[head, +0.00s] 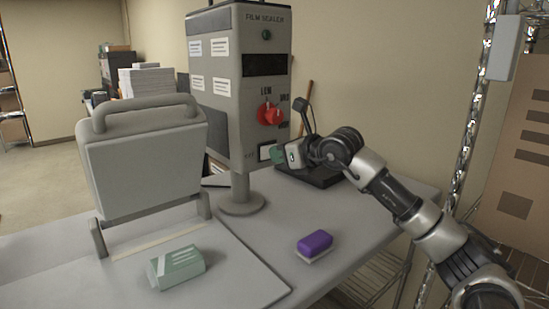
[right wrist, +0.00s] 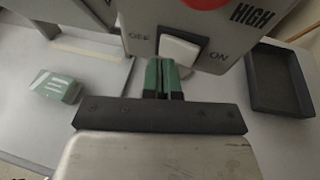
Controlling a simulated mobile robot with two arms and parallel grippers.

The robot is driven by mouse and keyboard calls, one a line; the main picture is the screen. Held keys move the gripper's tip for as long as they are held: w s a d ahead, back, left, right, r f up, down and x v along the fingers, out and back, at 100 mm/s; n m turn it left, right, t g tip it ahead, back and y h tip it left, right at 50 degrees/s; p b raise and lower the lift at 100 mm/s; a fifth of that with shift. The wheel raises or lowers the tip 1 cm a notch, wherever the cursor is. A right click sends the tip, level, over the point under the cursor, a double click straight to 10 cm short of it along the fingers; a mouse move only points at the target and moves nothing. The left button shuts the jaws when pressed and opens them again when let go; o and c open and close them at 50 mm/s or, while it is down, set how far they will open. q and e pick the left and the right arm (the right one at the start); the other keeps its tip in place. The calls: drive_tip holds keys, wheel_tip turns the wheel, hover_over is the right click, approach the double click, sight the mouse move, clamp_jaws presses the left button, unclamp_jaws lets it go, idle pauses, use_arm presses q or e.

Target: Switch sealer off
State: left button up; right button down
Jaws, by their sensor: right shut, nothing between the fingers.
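The film sealer (head: 235,90) is a grey box on a round-footed post, with a red dial (head: 269,113) and a dark display on its front. Its white rocker switch (head: 267,150) is low on the front panel and shows large in the right wrist view (right wrist: 180,48), with OFF printed to its left and ON to its right. Which side is pressed in I cannot tell. My right gripper (head: 277,155) is shut and empty, its green fingertips (right wrist: 161,75) just in front of and below the switch. Whether they touch it is unclear. My left gripper is not in view.
A grey press with a handle (head: 145,150) stands left of the sealer. A pale green package (head: 176,267) and a purple sponge-like block (head: 315,243) lie on the table. A black tray (head: 312,173) sits behind my right gripper. Metal shelving posts (head: 470,130) stand at the right.

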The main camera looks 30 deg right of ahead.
use_arm(q)
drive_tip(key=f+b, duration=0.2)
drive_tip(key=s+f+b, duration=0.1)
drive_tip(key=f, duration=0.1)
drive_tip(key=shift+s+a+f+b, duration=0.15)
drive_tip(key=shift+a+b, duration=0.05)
drive_tip(key=shift+b, duration=0.2)
use_arm(e)
drive_tip(key=s+a+r, duration=0.1)
drive_tip(key=s+r, duration=0.2)
drive_tip(key=s, duration=0.7)
drive_tip(key=shift+s+a+r, duration=0.2)
drive_tip(key=shift+s+r, duration=0.05)
drive_tip(key=shift+s, duration=0.15)
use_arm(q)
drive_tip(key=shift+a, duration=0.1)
